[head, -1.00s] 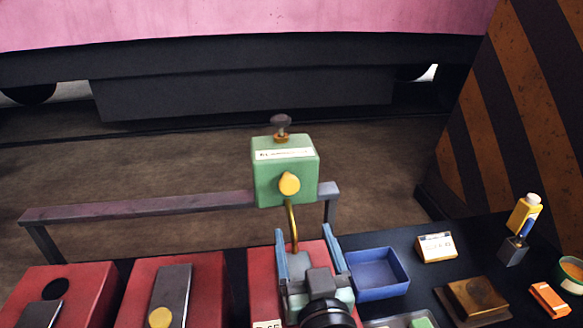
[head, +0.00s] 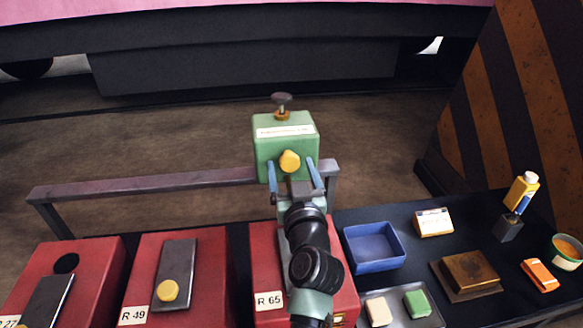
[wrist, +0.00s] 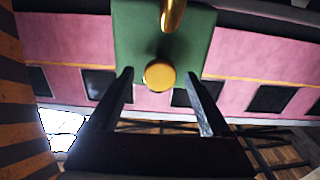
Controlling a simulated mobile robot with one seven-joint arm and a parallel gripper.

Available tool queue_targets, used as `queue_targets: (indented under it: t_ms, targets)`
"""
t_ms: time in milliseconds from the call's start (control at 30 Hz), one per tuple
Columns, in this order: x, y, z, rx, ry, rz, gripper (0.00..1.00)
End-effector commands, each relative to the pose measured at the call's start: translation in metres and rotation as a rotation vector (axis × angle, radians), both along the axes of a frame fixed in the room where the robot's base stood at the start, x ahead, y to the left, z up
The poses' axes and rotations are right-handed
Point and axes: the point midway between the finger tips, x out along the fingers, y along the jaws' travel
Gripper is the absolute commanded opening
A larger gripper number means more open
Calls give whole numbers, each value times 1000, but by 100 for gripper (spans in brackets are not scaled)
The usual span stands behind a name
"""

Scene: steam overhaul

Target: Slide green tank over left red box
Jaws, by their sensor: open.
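The green tank (head: 285,137) sits at the right end of the rail, above and behind the right red box. It has a white label, a dark knob on top and a yellow round knob (head: 290,161) on its front. My gripper (head: 294,167) is open, its two fingers on either side of the yellow knob. In the wrist view the tank (wrist: 190,50) is ahead, with the yellow knob (wrist: 159,77) between the open fingers (wrist: 160,85). I cannot tell if they touch it. The left red box (head: 88,258), labelled R 27, has a dark round hole and a grey slide plate.
The rail (head: 150,184) runs behind the boxes. The middle red box R 49 (head: 212,262) and right red box R 65 (head: 270,307) stand beside it. A blue tray (head: 355,262), brass block (head: 470,270) and small items lie on the dark bench at right.

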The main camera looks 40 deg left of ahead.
Motion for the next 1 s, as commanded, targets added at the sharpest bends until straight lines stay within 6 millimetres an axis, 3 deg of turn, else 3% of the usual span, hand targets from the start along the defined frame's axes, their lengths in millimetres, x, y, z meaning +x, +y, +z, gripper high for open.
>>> queue_targets:
  t_ms: [267,700,1000]
  targets:
    - [1,1,0,0,0,0,82]
    - [0,0,0,1,1,0,3]
    - [0,0,0,1,1,0,0]
